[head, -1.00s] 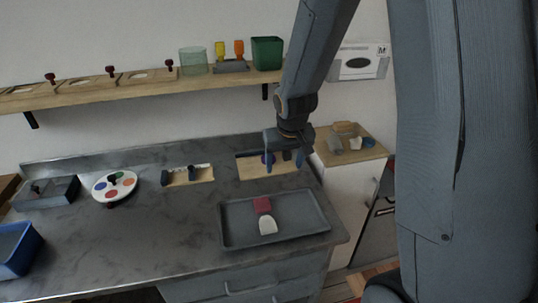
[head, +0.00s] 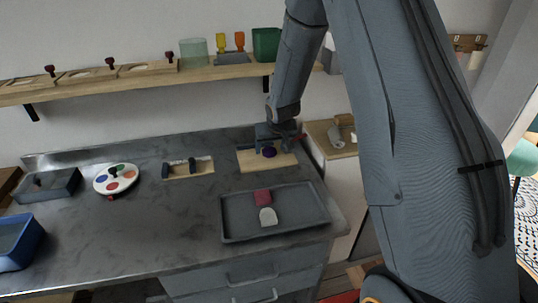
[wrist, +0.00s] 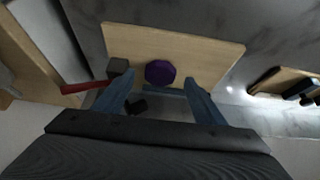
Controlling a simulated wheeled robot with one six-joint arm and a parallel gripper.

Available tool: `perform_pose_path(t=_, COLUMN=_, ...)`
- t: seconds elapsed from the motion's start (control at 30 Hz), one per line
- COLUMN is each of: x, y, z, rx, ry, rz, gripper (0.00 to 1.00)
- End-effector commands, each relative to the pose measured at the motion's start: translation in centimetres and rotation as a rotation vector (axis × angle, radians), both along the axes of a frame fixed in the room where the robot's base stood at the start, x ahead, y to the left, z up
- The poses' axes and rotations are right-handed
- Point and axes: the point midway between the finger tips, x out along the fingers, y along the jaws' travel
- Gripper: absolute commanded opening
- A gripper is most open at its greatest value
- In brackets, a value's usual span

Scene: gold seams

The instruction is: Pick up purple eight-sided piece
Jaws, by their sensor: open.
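The purple eight-sided piece (wrist: 160,73) lies on a pale wooden board (wrist: 205,50) on the worktop. In the head view the purple piece (head: 269,152) shows just below my gripper, on the board (head: 287,160). My gripper (wrist: 163,92) is open and empty. In the wrist view its two blue fingers point toward the board, and the piece lies between their lines, a little beyond the tips. In the head view my gripper (head: 280,143) is at the back right of the worktop, partly hiding the board's far edge.
A grey tray (head: 300,226) with a red block (head: 263,196) and a whitish piece (head: 268,216) lies in front of the board. A small wooden holder (head: 205,171) and a colored disc (head: 115,179) stand left. A shelf (head: 145,79) runs above. Bare worktop lies between.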

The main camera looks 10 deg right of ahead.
Motion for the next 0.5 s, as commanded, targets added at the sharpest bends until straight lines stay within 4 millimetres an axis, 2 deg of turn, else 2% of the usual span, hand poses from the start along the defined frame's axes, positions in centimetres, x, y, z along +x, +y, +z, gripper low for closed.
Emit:
perform_pose_path(t=0.03, x=0.49, y=-0.01, z=-0.98, rx=0.0, ry=0.0, rz=0.0, gripper=0.64)
perform_pose_path(t=0.1, x=0.83, y=0.0, z=-1.6, rx=0.0, ry=0.0, rz=-0.001, gripper=0.64)
perform_pose_path(t=0.37, x=1.01, y=0.0, z=-1.67, rx=0.0, ry=-0.001, rz=-0.001, gripper=0.64)
perform_pose_path(t=0.5, x=0.99, y=0.0, z=-1.67, rx=0.0, ry=0.0, rz=-0.001, gripper=0.4)
